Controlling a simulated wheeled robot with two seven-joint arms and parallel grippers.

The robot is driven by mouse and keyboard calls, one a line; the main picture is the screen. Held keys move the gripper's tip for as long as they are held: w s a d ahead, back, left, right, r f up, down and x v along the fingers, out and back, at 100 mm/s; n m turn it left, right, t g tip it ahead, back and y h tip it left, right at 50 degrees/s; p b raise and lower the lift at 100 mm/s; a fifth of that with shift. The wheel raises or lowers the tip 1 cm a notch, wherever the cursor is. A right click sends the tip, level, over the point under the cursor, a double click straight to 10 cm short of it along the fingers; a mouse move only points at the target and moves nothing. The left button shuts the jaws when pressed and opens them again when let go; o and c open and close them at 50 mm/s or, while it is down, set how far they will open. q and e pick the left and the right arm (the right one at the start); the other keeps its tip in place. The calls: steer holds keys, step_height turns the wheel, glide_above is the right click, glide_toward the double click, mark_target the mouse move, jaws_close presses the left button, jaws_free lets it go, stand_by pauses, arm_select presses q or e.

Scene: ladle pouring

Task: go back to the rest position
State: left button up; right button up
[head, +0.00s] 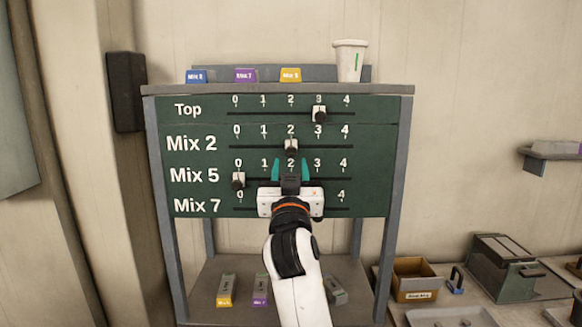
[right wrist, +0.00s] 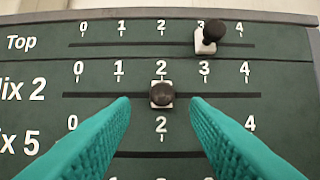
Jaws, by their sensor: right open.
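My right gripper (head: 290,168) is open and empty in front of the green slider board (head: 180,125). Its teal fingertips also show in the right wrist view (right wrist: 160,103), one on each side just below the Mix 2 knob (right wrist: 162,95), with gaps between. The Mix 2 knob (head: 291,147) stands at 2. The Top knob (head: 319,115) stands at 3, and the Mix 5 knob (head: 238,181) at 0. My gripper hides much of the Mix 7 row, so its setting cannot be told. My left gripper is not in view.
A white cup (head: 350,60) and blue, purple and yellow tags (head: 246,75) stand on the board's top shelf. Small labelled blocks (head: 226,290) sit on the lower shelf. A cardboard box (head: 414,280) and a dark metal box (head: 503,268) stand at right.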

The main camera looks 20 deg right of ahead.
steer(key=shift+v, duration=0.9)
steer(key=shift+d, duration=0.1)
